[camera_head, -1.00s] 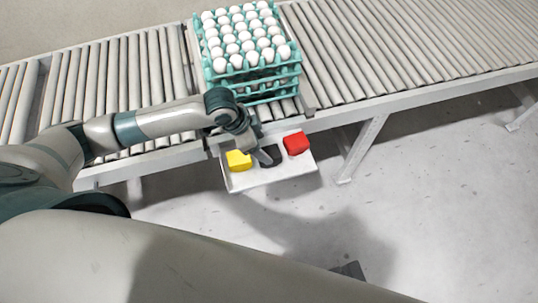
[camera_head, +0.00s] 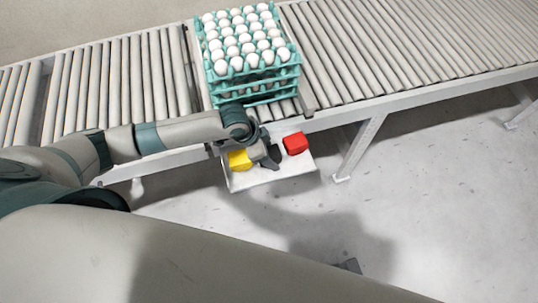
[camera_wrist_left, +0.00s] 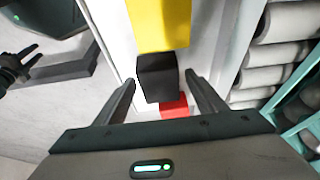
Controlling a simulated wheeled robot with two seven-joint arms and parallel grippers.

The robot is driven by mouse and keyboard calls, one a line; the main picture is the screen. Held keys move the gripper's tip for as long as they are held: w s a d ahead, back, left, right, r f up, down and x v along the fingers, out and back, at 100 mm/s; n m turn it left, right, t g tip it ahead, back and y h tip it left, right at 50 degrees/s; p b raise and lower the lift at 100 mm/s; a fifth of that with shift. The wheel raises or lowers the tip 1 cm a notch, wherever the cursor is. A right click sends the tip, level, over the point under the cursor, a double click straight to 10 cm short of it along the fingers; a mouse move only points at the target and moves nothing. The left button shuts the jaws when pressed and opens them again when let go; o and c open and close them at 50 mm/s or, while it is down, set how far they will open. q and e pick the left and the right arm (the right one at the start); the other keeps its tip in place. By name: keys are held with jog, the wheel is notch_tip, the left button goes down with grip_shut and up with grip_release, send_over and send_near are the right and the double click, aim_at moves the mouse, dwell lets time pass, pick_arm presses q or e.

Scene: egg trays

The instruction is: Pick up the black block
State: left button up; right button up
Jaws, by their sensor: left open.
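The black block (camera_wrist_left: 157,77) sits on the white tray, between the yellow block (camera_wrist_left: 160,22) and the red block (camera_wrist_left: 173,106) in the left wrist view. My left gripper (camera_wrist_left: 161,82) is open, with one finger on each side of the black block and visible gaps beside it. In the head view my left gripper (camera_head: 267,158) is low over the tray between the yellow block (camera_head: 239,160) and the red block (camera_head: 295,143). There the black block cannot be told apart from the dark fingers.
The white tray (camera_head: 255,180) hangs at the front edge of the roller conveyor (camera_head: 400,65). A stack of teal egg trays (camera_head: 255,85) full of white eggs stands on the conveyor just behind my left gripper. The floor in front is clear.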

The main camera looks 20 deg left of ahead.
aim_at(275, 152)
pick_arm(q)
jog(key=c, duration=1.3)
jog(key=shift+c, duration=0.2)
jog(key=shift+r, duration=0.1)
jog(key=shift+r+b, duration=0.5)
jog(key=shift+r, duration=0.3)
jog(key=shift+s+d+r+b, duration=0.1)
jog(key=shift+r+b, duration=0.2)
jog(key=shift+r, duration=0.35)
jog(key=shift+s+d+r+b, duration=0.1)
jog(key=shift+r+b, duration=0.15)
jog(key=shift+r, duration=0.35)
jog(key=s+d+r+b, duration=0.2)
jog(key=s+d+r, duration=0.3)
jog(key=s, duration=0.4)
jog(key=shift+s+d+r, duration=0.25)
jog(key=shift+d+r, duration=0.15)
jog(key=shift+r, duration=0.5)
